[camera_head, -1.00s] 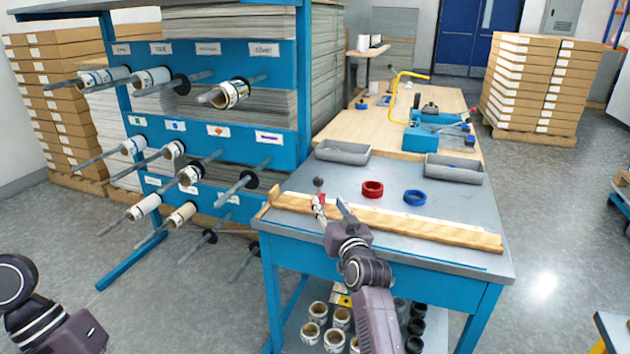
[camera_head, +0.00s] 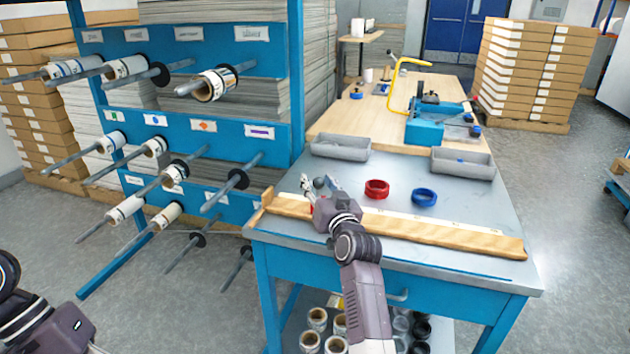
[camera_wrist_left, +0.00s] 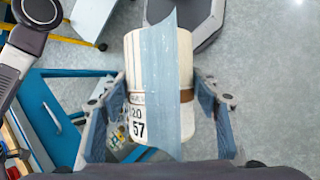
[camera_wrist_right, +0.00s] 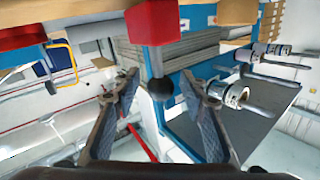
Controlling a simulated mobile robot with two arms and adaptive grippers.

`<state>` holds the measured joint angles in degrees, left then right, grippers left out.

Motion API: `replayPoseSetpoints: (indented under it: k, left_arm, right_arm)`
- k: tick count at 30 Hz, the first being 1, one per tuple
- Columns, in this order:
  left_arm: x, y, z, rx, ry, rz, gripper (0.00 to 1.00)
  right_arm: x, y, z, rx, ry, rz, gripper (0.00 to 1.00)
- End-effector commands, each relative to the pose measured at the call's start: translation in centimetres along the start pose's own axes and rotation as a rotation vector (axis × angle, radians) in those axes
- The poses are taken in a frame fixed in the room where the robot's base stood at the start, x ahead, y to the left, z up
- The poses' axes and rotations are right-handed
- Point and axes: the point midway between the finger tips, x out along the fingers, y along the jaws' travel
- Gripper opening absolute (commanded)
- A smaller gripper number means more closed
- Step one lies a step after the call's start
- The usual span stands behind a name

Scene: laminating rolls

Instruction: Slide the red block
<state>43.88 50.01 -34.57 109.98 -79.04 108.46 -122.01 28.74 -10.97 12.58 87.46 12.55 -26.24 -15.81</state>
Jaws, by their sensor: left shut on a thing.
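The red block (camera_wrist_right: 153,22) shows at the top of the right wrist view, with a dark round knob (camera_wrist_right: 161,88) on a thin stem. In the head view the knob (camera_head: 319,183) stands near the left end of the wooden rail (camera_head: 420,228), and the block is mostly hidden by my right gripper (camera_head: 320,187). In the right wrist view my right gripper (camera_wrist_right: 165,87) is open, with its fingers on either side of the knob and gaps visible. My left gripper (camera_wrist_left: 158,110) is shut on a cream roll (camera_wrist_left: 143,125) marked "20" and "57", with a bluish strip along it.
A red ring (camera_head: 377,189) and a blue ring (camera_head: 424,197) lie on the grey bench (camera_head: 500,205) behind the rail. Two grey trays (camera_head: 340,148) stand farther back. A blue rack (camera_head: 270,138) with rods and rolls stands at the left.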

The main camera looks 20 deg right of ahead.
Motion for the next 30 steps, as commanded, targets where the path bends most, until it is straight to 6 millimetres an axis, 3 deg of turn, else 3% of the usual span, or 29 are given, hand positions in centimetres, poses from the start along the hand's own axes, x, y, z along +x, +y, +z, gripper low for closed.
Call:
replayPoseSetpoints:
  k: [5, 15, 25, 30]
  left_arm:
    - [-0.1, 0.1, 0.0, 0.001, 0.000, 0.001, 0.19]
    - [-0.1, 0.0, 0.0, 0.001, 0.000, 0.001, 0.19]
    - [-0.1, 0.1, 0.1, 0.001, 0.000, 0.001, 0.19]
    - [-0.5, 0.2, 0.2, 0.001, 0.000, 0.001, 0.19]
  right_arm:
    - [0.0, 0.0, -0.1, 0.000, 0.000, 0.000, 0.37]
    - [0.0, 0.0, 0.0, 0.000, -0.001, 0.000, 0.00]
    - [-0.1, 0.2, 0.0, -0.001, -0.002, 0.001, 0.00]
    - [-0.8, 1.2, -0.2, -0.005, -0.003, 0.002, 0.00]
